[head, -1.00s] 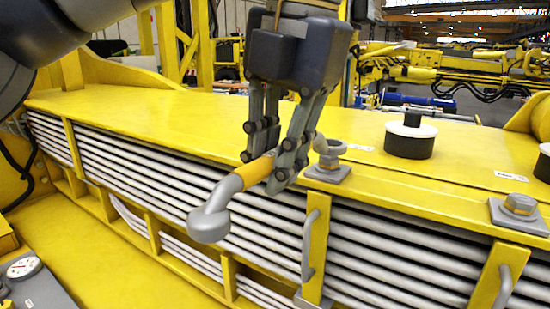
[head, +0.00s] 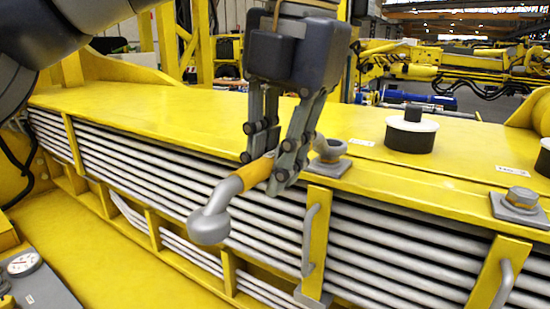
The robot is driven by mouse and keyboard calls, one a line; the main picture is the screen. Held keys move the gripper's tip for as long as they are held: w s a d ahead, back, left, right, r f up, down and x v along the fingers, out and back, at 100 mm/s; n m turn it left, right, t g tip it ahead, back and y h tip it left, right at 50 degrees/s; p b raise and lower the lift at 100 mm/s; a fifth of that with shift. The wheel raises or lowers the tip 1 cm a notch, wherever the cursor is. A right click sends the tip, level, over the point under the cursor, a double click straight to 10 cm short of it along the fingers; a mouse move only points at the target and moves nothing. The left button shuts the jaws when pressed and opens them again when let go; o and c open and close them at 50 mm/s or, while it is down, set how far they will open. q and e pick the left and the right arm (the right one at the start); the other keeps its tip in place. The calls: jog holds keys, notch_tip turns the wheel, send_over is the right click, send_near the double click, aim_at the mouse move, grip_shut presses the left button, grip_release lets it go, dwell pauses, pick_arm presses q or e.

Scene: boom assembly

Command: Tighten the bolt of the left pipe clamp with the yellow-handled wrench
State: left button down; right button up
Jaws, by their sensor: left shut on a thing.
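My left gripper (head: 270,172) is shut on the yellow handle of the wrench (head: 256,172). The wrench's grey bent head (head: 210,222) points down and to the left, in front of the grey pipes. The left pipe clamp (head: 315,245) is a yellow upright bar with a grey handle, just right of the wrench. Its bolt (head: 330,150) stands on a grey plate on top of the boom, right behind the gripper's fingers. The wrench head is apart from this bolt. My right gripper is not in view.
Another clamp (head: 497,272) with a hex bolt (head: 521,197) on its plate is at the right. A black and white cylinder (head: 411,130) stands on the yellow boom top (head: 180,115). The boom top left of the gripper is clear.

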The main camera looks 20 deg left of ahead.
pick_arm(q)
jog(key=shift+f+b, duration=0.5)
jog(key=shift+f, duration=0.25)
dwell(0.3)
jog(key=shift+a, duration=0.1)
jog(key=shift+w+a+m, duration=0.2)
jog(key=shift+a+m, duration=0.2)
jog(key=shift+p, duration=0.3)
jog(key=shift+w+a, duration=0.1)
jog(key=shift+w+a+m, duration=0.1)
jog(key=shift+a+m, duration=0.2)
